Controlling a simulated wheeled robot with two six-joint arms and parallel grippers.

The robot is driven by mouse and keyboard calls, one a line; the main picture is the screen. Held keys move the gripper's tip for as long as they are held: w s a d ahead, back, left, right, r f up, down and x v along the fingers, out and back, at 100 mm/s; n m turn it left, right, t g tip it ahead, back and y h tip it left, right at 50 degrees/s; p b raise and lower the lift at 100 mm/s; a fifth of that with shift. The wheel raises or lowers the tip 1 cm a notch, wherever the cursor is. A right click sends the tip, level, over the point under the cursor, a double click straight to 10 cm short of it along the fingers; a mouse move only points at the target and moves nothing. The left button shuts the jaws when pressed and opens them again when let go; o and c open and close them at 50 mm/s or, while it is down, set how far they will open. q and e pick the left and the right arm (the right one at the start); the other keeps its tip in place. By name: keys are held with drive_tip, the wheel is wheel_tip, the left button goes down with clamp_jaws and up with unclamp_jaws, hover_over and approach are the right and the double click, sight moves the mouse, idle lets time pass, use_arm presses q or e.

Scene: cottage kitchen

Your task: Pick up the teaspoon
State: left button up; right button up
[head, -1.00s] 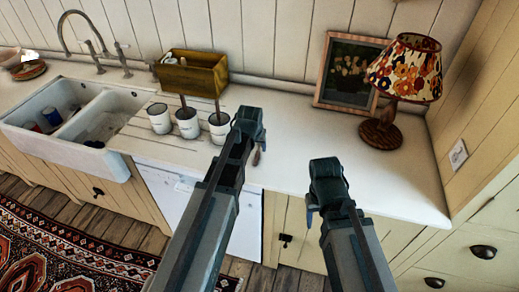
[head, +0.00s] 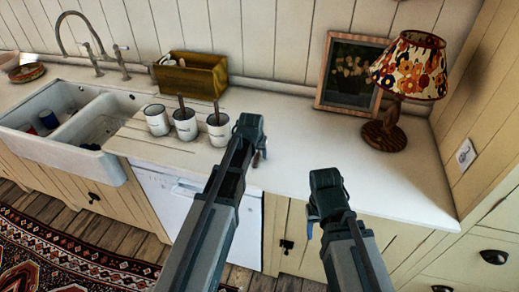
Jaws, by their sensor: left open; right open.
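My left gripper (head: 250,128) is over the white countertop, to the right of the mugs, seen from behind; it is open. A small dark sliver (head: 256,159) shows just beside its far side; I cannot tell whether it is the teaspoon or part of the gripper. No teaspoon is clearly seen; the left gripper and arm hide part of the counter. My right gripper (head: 326,182) is open near the counter's front edge, with nothing seen in it.
Three white mugs (head: 157,119) stand left of my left gripper; brown sticks rise at two of them. Behind is a wooden box (head: 192,76). A double sink (head: 70,120) is at left. A framed picture (head: 350,72) and flowered lamp (head: 409,68) stand at right. The right counter is clear.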

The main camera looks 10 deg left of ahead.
use_arm(q)
drive_tip(key=shift+f, duration=0.15)
use_arm(e)
drive_tip(key=shift+f, duration=0.15)
use_arm(q)
clamp_jaws()
idle(0.3)
